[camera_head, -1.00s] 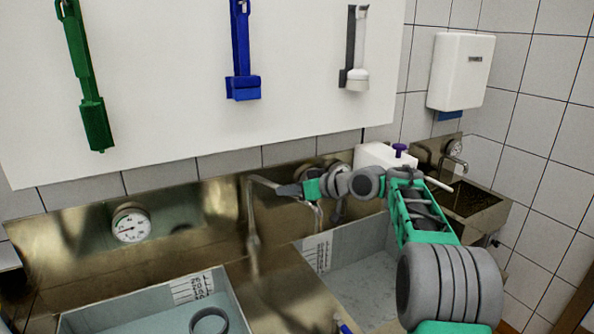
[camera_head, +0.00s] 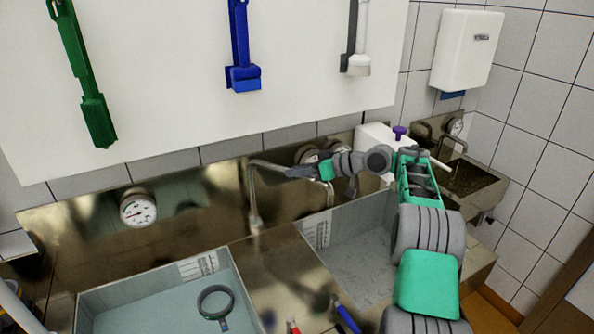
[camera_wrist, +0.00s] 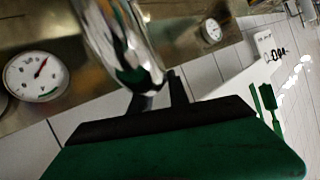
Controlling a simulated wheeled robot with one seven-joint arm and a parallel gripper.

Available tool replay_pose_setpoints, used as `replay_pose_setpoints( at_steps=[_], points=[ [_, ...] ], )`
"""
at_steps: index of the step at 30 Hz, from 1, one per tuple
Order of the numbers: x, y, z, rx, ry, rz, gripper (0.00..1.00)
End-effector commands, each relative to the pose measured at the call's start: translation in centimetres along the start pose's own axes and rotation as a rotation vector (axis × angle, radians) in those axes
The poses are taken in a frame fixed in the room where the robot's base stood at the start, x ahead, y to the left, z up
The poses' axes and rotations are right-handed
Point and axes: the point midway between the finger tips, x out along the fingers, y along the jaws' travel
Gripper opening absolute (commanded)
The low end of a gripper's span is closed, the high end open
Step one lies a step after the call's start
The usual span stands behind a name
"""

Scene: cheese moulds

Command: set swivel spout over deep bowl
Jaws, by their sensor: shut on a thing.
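The swivel spout (camera_head: 253,200) is a bent metal pipe rising between two basins. Its upper arm runs right to my gripper (camera_head: 290,172), which is shut on it. In the wrist view the shiny pipe (camera_wrist: 120,40) passes in front of my green gripper body, blurred and close. The right basin (camera_head: 365,262) has a scale on its inner wall. The left basin (camera_head: 130,305) holds bluish water. I cannot tell for sure which is the deep bowl. The spout's outer end appears near the right basin's back left corner, partly hidden by my gripper.
A round dial (camera_head: 138,207) is on the metal back panel. Red and blue handles (camera_head: 346,318) show at the front. A white box (camera_head: 375,140) with a purple knob stands behind my arm. Tools hang above.

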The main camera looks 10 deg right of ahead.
Motion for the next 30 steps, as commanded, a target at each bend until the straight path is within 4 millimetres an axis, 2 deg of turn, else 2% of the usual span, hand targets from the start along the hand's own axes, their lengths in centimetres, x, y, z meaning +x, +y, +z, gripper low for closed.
replay_pose_setpoints(
  at_steps=[1, 9, 17, 20, 25, 27, 30],
  points=[
    [0.1, -0.1, -0.2, -0.001, 0.003, -0.002, 0.22],
    [-0.2, 0.1, -0.1, 0.001, 0.003, 0.004, 0.43],
    [-0.5, 0.2, 0.0, 0.001, 0.003, 0.005, 0.43],
    [-1.7, 0.3, 0.1, 0.001, 0.004, 0.007, 0.43],
    [-5.3, 0.3, 0.2, 0.0, 0.004, 0.009, 0.43],
    [-6.8, 0.1, -0.7, 0.004, 0.003, 0.006, 0.43],
    [-7.8, 0.1, -0.5, 0.004, 0.003, 0.004, 0.43]
  ],
)
